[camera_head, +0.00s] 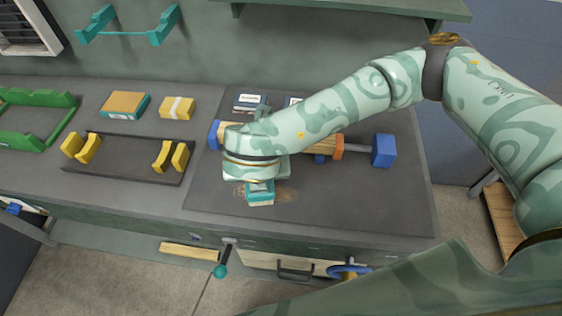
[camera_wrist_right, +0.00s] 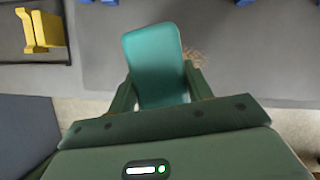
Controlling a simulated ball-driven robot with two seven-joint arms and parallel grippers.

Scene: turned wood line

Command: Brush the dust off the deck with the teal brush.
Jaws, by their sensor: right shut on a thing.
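The teal brush (camera_head: 260,195) is under my right gripper (camera_head: 258,181), at the near-left part of the dark grey deck (camera_head: 345,212). The gripper is shut on the brush, whose teal back (camera_wrist_right: 154,58) shows between the two fingers in the right wrist view. The bristles are mostly hidden, and I cannot tell whether they touch the deck. The dust also shows beside the brush in the right wrist view (camera_wrist_right: 194,56). My left gripper is not in view.
Behind the brush, a lathe with blue end blocks (camera_head: 384,150) and a wooden piece spans the deck, partly hidden by my right arm. Left stands a dark tray (camera_head: 128,165) with yellow holders. Small boxes (camera_head: 250,102) stand behind. The deck's right front is clear.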

